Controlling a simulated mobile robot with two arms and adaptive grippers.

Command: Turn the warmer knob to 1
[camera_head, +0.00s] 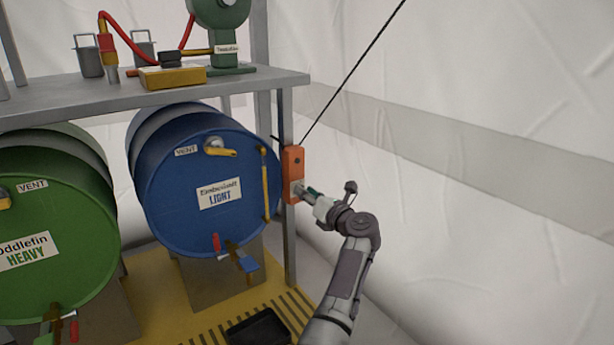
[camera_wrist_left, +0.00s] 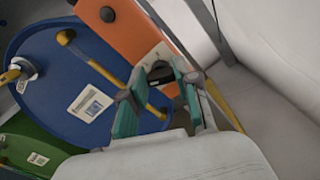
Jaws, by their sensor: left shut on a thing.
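The warmer is an orange box (camera_head: 293,163) on the grey post beside the blue drum. In the left wrist view the orange box (camera_wrist_left: 128,28) has a pale plate at its lower end, with a dark knob (camera_wrist_left: 161,73) there. My left gripper (camera_head: 305,190) reaches the lower part of the box. In the left wrist view its teal fingers (camera_wrist_left: 158,86) are on either side of the knob, shut on it. The fingers partly hide the knob, and I cannot read its setting or any marks. My right gripper is not in view.
A blue drum (camera_head: 180,211) with a yellow gauge tube stands just left of the box, and a green drum (camera_head: 62,213) further left. A shelf (camera_head: 270,79) with equipment is above. A black tray (camera_head: 258,328) sits below. A dark cord rises from the box. The tent wall is right.

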